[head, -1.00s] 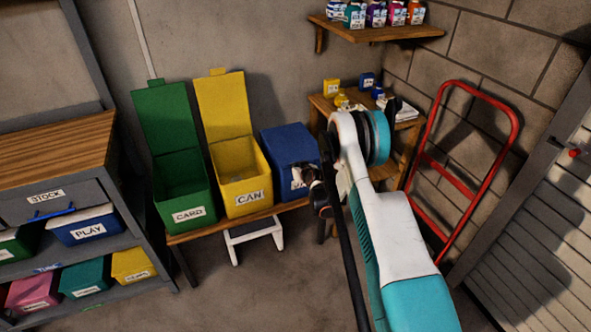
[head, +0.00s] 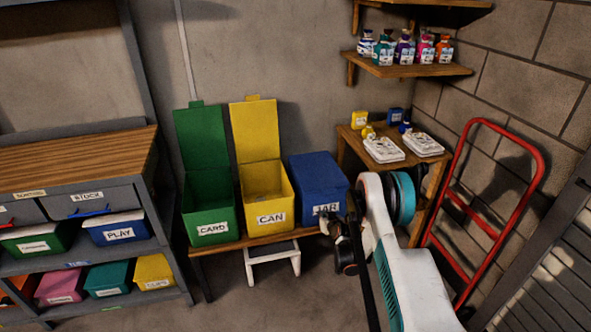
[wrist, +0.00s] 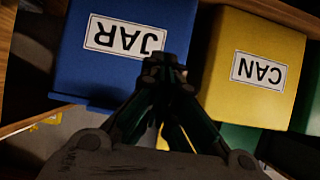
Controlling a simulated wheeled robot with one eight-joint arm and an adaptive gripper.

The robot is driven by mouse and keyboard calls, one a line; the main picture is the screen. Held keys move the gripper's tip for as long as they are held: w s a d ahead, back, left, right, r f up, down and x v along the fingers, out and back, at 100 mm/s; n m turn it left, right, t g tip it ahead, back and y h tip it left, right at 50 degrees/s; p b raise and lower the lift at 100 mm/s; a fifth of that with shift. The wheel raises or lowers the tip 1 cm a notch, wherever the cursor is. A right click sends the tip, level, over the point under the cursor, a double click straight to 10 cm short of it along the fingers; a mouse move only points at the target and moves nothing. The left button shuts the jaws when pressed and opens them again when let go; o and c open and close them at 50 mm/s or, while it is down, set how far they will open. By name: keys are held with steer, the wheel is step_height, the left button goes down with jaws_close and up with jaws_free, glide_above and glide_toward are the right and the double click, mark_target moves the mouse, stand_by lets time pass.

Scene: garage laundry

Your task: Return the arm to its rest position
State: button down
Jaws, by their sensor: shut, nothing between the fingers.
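My arm, white and teal, rises from the lower right of the head view. My gripper (wrist: 165,68) shows in the wrist view with its dark fingers together and nothing between them. In the head view the gripper (head: 338,232) is small and dark, in front of the blue JAR bin (head: 316,177). The wrist view shows the JAR bin (wrist: 110,75) upside down just beyond the fingertips, with the yellow CAN bin (wrist: 235,85) beside it. I cannot tell whether the fingers touch the JAR bin. Its lid is shut.
The green CARD bin (head: 206,200) and yellow CAN bin (head: 265,190) stand open on a bench. A white step stool (head: 272,262) is below. A red hand truck (head: 455,215) leans at the right. A shelf unit (head: 85,195) stands left. Floor shows in front.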

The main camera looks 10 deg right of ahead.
steer(key=s+a+r+g, duration=0.1)
steer(key=s+a+r, duration=0.15)
steer(key=r, duration=1.15)
steer(key=s+a+r+g, duration=0.1)
steer(key=s+a+r, duration=0.15)
steer(key=r, duration=1.15)
steer(key=a+r+v, duration=0.1)
steer(key=a+v, duration=0.1)
steer(key=v, duration=0.8)
steer(key=w+a+v, duration=0.1)
steer(key=a+v, duration=0.2)
steer(key=v, duration=0.7)
steer(key=s+a+r+g, duration=0.1)
steer(key=s+a+g, duration=0.1)
steer(key=s, duration=2.9)
steer(key=shift+s+r+g, duration=0.2)
steer(key=shift+r+g, duration=0.05)
steer(key=shift+g, duration=0.25)
